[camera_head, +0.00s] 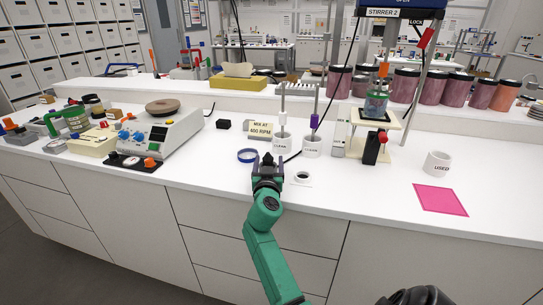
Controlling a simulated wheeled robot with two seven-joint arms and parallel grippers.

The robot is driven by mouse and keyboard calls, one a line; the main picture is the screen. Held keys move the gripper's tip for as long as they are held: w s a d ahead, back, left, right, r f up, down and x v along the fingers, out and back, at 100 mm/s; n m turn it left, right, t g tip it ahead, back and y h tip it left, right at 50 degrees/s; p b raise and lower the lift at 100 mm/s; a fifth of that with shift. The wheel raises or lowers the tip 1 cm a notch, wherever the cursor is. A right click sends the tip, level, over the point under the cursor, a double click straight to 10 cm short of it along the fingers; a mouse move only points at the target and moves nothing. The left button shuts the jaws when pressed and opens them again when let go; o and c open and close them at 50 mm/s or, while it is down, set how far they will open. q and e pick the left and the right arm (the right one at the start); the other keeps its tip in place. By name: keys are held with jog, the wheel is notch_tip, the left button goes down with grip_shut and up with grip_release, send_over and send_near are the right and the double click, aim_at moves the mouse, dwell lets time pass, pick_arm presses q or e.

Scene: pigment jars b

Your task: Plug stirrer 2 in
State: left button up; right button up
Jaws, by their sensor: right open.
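Stirrer 2 stands at the right, with its "STIRRER 2" label (383,12) on the dark head at the top edge of the view. Its shaft goes down into a small glass vessel (375,106) on a raised plate. A thin black cable (338,75) hangs from above, left of the stirrer, and curves down to the bench near my right gripper. Its plug end is not clear to me. My left gripper is not in view.
A hotplate (155,135) stands left. A "USED" cup (437,163) and pink sheet (440,199) lie right. The front bench between is mostly free.

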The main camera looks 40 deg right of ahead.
jog(key=shift+s+f, duration=0.1)
jog(key=shift+s+a, duration=0.15)
jog(key=shift+a, duration=0.2)
jog(key=shift+a+r, duration=0.2)
jog(key=shift+r, duration=0.1)
jog(key=c, duration=1)
jog(key=shift+d+f, duration=0.1)
jog(key=shift+d, duration=0.05)
grip_shut()
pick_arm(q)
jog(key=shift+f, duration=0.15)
